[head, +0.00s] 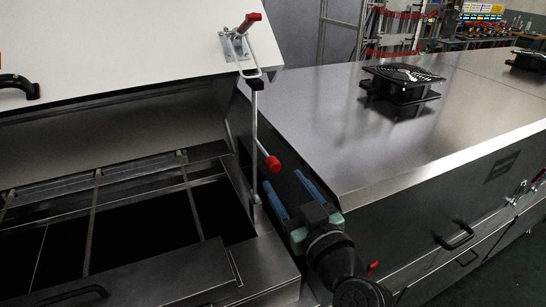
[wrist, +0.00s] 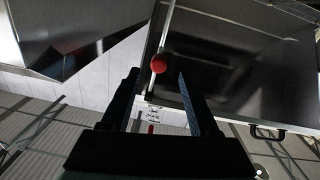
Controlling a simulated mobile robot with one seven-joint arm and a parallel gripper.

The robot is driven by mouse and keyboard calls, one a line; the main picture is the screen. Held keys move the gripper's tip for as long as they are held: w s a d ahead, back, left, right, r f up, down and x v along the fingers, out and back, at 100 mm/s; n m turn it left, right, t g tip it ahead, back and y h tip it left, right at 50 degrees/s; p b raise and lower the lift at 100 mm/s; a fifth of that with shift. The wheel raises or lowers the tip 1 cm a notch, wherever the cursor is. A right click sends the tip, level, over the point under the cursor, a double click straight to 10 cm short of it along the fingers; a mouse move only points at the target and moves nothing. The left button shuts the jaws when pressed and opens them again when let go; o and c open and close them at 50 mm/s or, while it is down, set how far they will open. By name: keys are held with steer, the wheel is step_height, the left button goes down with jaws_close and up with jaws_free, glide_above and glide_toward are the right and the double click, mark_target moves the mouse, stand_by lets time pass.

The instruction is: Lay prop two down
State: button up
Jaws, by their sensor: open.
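A thin upright metal prop (head: 255,140) stands between the dryer's rim and the raised white lid (head: 130,40). A red knob (head: 272,164) shows beside its lower half, at the end of a thin rod. In the wrist view the red knob (wrist: 158,64) and its rod lie in line with the gap between my fingertips. My gripper (head: 281,178) is open, with its blue fingers pointing up and left just below the knob. It holds nothing. I cannot tell whether the knob is inside the jaws or just beyond them. A red-handled clamp (head: 240,42) sits on the lid's edge above.
The open dryer bay with cross bars (head: 94,215) lies left of my gripper. A closed steel top (head: 340,120) with a black fan (head: 402,82) lies to the right. A door handle (head: 455,238) sticks out of the front side. Shelving and a bench stand far behind.

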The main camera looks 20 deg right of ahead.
mark_target(276, 169)
steer(key=w+p, duration=0.1)
steer(key=w, duration=0.7)
steer(key=shift+d, duration=0.1)
jaws_close()
stand_by(1.3)
